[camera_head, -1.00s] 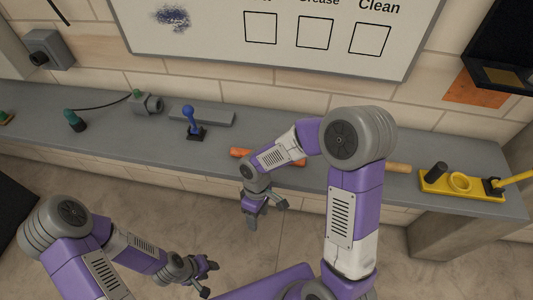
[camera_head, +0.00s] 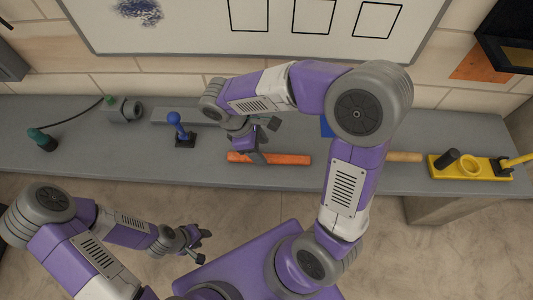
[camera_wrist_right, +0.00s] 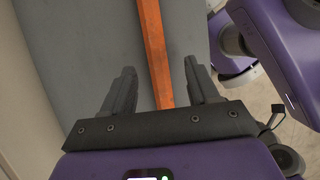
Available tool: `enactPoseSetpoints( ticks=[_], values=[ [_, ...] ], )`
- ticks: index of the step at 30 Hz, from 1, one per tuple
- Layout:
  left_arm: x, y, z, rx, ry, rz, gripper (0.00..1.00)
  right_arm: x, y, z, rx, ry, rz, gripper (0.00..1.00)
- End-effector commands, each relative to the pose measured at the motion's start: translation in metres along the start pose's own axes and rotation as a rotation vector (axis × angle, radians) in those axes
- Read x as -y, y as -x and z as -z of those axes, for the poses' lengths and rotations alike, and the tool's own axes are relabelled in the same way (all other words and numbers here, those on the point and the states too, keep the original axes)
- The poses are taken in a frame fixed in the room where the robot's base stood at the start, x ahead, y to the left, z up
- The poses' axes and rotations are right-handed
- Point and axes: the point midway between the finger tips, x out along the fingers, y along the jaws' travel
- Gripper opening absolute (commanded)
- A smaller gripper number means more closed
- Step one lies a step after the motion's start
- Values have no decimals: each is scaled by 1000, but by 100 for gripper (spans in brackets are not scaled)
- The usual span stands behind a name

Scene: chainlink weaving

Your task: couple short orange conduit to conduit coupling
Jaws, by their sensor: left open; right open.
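The short orange conduit (camera_head: 285,159) lies on the grey bench near its front edge. My right gripper (camera_head: 257,148) is over its left half, open. In the right wrist view the conduit (camera_wrist_right: 154,45) runs between the spread fingers of the right gripper (camera_wrist_right: 158,80), and neither finger is seen touching it. Its near end is hidden by the gripper body. My left gripper (camera_head: 198,247) is open and empty, low in front of the bench. I cannot tell for sure which thing is the conduit coupling; a grey round-mouthed fitting (camera_head: 125,110) stands at the back left.
A blue joystick-like piece on a black base (camera_head: 178,130) stands left of the conduit. A green-topped piece (camera_head: 42,140) is at far left. A tan rod (camera_head: 405,157) and a yellow fixture (camera_head: 444,170) are at right. A blue object (camera_head: 326,127) is partly hidden by my right arm.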

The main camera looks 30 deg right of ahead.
Motion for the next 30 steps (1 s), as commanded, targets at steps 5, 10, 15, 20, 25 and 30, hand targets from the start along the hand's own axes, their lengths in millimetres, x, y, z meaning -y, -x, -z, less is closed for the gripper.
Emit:
enactPoseSetpoints(
  ticks=[5,10,15,20,25,30],
  values=[
    [3,-9,0,0,0,0,43,-3,-22,3,2,-1,2,59],
    [7,-17,1,0,0,0,43,-5,-47,4,1,-2,2,59],
    [6,-17,1,-1,0,0,43,-5,-51,4,-1,0,0,59],
    [6,-17,1,-1,0,0,43,-5,-50,4,-1,0,0,50],
    [6,-17,1,-1,0,0,43,-5,-50,4,-1,0,1,24],
    [6,-17,1,-1,0,0,43,-5,-50,4,-1,0,1,0]
  ],
)
